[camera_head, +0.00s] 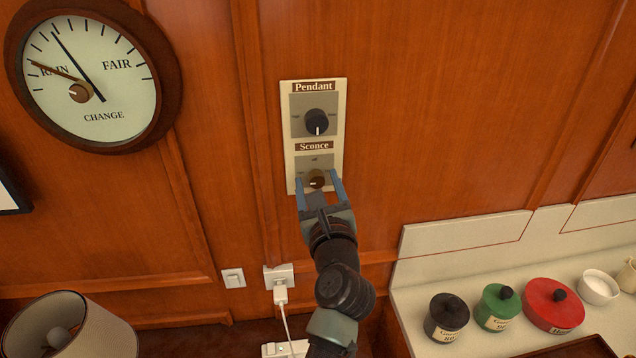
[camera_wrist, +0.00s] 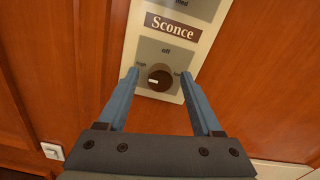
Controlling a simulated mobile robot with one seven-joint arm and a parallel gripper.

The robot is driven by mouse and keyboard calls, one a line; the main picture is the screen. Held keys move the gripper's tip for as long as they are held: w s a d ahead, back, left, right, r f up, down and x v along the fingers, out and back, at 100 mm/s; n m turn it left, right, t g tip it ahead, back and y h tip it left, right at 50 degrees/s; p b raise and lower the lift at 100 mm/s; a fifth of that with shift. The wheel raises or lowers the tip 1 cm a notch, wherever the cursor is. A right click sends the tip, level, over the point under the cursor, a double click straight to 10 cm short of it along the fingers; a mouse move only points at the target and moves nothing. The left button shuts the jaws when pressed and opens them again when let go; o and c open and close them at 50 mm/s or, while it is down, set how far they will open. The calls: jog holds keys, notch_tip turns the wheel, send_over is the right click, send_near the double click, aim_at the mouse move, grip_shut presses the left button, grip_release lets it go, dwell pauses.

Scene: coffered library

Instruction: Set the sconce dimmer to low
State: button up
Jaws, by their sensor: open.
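The sconce dimmer is a dark brown round knob (camera_head: 316,180) on a grey plate under the "Sconce" label, low on a cream wall panel (camera_head: 341,120). In the wrist view my gripper (camera_wrist: 160,75) has one finger on each side of the knob, with gaps visible; contact cannot be seen.
The black Pendant knob (camera_head: 317,121) sits just above, pointer down. A round barometer (camera_head: 120,90) hangs at left. Below are a wall switch (camera_head: 233,279), a plugged-in charger (camera_head: 280,290) and a lamp shade (camera_head: 88,325). Several lidded jars (camera_head: 553,306) stand on the right ledge.

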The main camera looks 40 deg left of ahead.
jog(key=shift+c, duration=0.4)
grip_shut()
